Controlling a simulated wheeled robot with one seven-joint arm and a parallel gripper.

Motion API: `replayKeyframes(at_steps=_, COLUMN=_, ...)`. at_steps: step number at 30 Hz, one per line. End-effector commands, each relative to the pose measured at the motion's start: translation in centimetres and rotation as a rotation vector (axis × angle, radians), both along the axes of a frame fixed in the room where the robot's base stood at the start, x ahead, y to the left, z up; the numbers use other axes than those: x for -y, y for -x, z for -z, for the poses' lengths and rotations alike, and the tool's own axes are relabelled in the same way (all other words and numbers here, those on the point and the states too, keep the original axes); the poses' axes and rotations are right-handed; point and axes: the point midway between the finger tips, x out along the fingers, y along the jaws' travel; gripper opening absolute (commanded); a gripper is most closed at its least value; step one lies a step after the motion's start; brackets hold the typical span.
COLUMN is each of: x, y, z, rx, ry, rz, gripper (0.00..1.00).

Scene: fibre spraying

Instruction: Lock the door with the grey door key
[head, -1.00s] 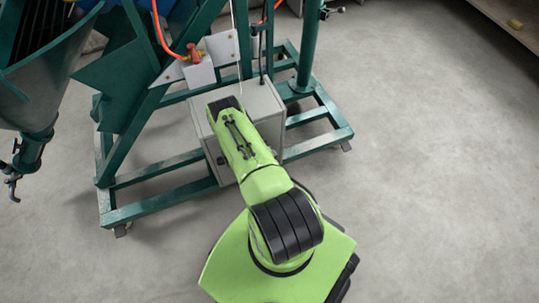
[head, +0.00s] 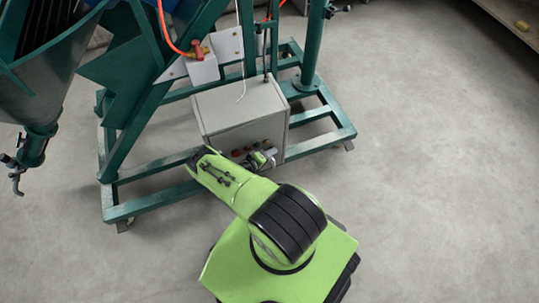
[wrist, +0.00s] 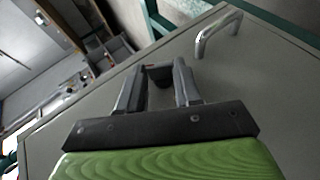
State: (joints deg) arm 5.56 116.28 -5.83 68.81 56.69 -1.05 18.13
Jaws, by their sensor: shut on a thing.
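My gripper (wrist: 158,88) is shut on a small dark piece (wrist: 160,74) between its fingertips in the wrist view. I take this piece for the door key; its shaft and tip are hidden. Below the fingers is a flat grey panel (wrist: 245,85) with a chrome bar handle (wrist: 218,36), which I take for the door. I cannot tell whether the held piece touches the panel, and no lock shows clearly. In the head view my gripper (head: 266,157) is small, beside the front of a grey control box (head: 240,105).
Coloured buttons (head: 237,152) sit on the box's front. A teal steel frame (head: 170,205) surrounds the box, with a hopper (head: 38,75) at the left and an orange hose (head: 165,35) above. The concrete floor (head: 430,170) at the right is clear.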

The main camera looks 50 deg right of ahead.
Motion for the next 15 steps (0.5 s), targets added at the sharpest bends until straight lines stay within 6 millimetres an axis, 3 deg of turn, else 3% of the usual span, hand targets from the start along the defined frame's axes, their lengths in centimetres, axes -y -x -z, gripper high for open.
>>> replayKeyframes(at_steps=8, x=-0.02, y=-0.08, z=0.00, rx=0.001, ry=-0.001, rz=-0.001, gripper=0.04)
replayKeyframes(at_steps=9, x=-0.02, y=-0.08, z=0.00, rx=0.001, ry=-0.001, rz=-0.001, gripper=0.35)
replayKeyframes(at_steps=14, x=-0.01, y=-0.05, z=0.01, rx=0.000, ry=-0.001, rz=-0.002, gripper=0.60)
replayKeyframes(at_steps=15, x=-0.01, y=-0.04, z=0.00, rx=0.000, ry=-0.001, rz=-0.002, gripper=0.60)
